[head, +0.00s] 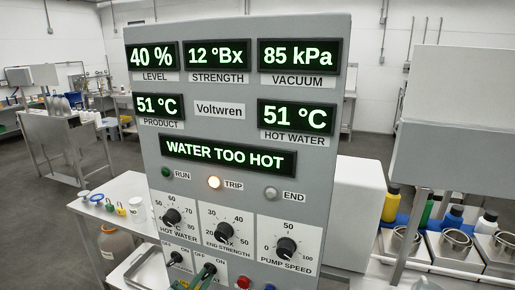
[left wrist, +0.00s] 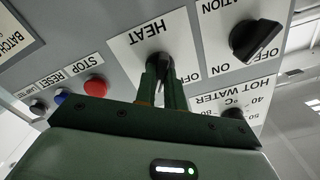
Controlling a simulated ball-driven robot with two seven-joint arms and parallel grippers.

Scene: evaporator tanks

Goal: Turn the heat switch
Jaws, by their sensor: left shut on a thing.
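The grey control panel (head: 238,145) stands in front of me in the head view. The heat switch is a black knob (head: 208,270) low on the panel, between OFF and ON marks. My left gripper (head: 196,284) reaches it from below. In the left wrist view, which is upside down, its green fingers (left wrist: 164,82) are shut on the heat switch knob (left wrist: 157,57), under the HEAT label. The fingers hide much of the knob, so I cannot tell its setting. My right gripper is not in view.
A similar black switch (left wrist: 255,40) sits beside it. Red (left wrist: 95,86) and blue (left wrist: 61,97) buttons are on the other side. The panel reads WATER TOO HOT (head: 228,155), and the TRIP lamp (head: 214,183) glows. A bench with bottles (head: 487,222) stands right.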

